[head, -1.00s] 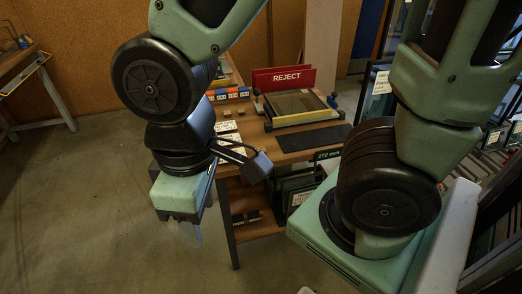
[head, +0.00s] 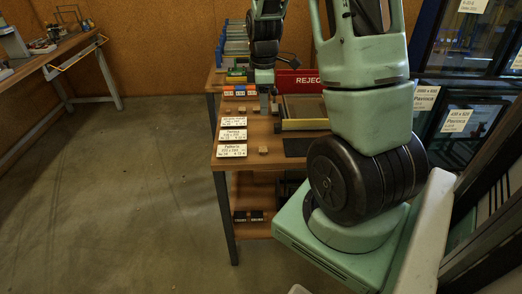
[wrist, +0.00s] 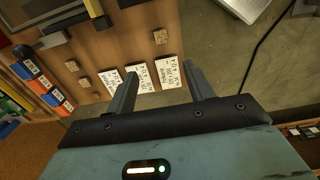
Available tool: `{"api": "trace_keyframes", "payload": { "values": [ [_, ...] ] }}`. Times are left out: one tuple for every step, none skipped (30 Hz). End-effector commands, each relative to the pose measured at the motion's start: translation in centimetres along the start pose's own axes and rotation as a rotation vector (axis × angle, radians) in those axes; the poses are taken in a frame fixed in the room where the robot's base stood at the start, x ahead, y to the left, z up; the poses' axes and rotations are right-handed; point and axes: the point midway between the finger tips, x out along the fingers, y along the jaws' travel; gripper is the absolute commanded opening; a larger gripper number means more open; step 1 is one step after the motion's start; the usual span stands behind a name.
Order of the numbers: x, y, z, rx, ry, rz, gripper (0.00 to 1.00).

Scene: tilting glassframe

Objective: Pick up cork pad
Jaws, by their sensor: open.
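Several small brown blocks that look like cork pads lie on the wooden table. One (head: 263,150) sits right of the front label card in the head view. Two more (head: 241,110) lie farther back, near the coloured bins. In the wrist view, one pad (wrist: 160,36) lies above the label cards, and two others (wrist: 72,65) (wrist: 85,82) lie to the left. My gripper (wrist: 162,72) is open and empty, its two fingers apart over the cards and table edge. No pad is between the fingers. In the head view the gripper is hard to make out.
White label cards (head: 232,151) lie along the table's left side. A red REJECT sign (head: 299,82) and a wood-edged frame fixture (head: 305,124) stand behind. Orange and blue bins (wrist: 38,83) sit at the back left. The floor left of the table is clear.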

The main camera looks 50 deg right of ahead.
Motion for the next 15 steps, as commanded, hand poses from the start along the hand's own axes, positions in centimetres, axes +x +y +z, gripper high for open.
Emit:
{"api": "trace_keyframes", "payload": {
  "values": [
    [1.0, -0.2, 0.0, -0.001, -0.002, -0.006, 0.53],
    [1.6, -0.2, 0.0, -0.001, -0.003, -0.008, 0.53],
    [2.4, -0.2, 0.0, -0.001, -0.003, -0.008, 0.53],
    [3.1, -0.2, 0.0, -0.001, -0.002, -0.007, 0.53],
    [3.7, -0.2, 0.0, -0.001, -0.002, -0.008, 0.53],
    [4.5, -0.2, -0.1, -0.001, -0.002, -0.007, 0.53],
    [5.2, -0.2, -0.1, -0.001, -0.002, -0.007, 0.53],
    [5.8, -0.3, -0.1, -0.001, -0.002, -0.008, 0.53],
    [6.6, -0.3, -0.1, 0.000, -0.003, -0.008, 0.53],
    [7.2, -0.3, -0.1, 0.000, -0.002, -0.007, 0.53],
    [7.8, -0.3, -0.1, -0.001, -0.002, -0.007, 0.53],
    [8.5, -0.3, -0.1, -0.001, -0.002, -0.006, 0.53],
    [9.0, -0.3, -0.1, 0.000, -0.002, -0.006, 0.53],
    [9.4, -0.2, -0.1, 0.000, -0.001, -0.005, 0.53],
    [9.9, -0.2, -0.1, 0.000, -0.001, -0.005, 0.53]
  ]
}}
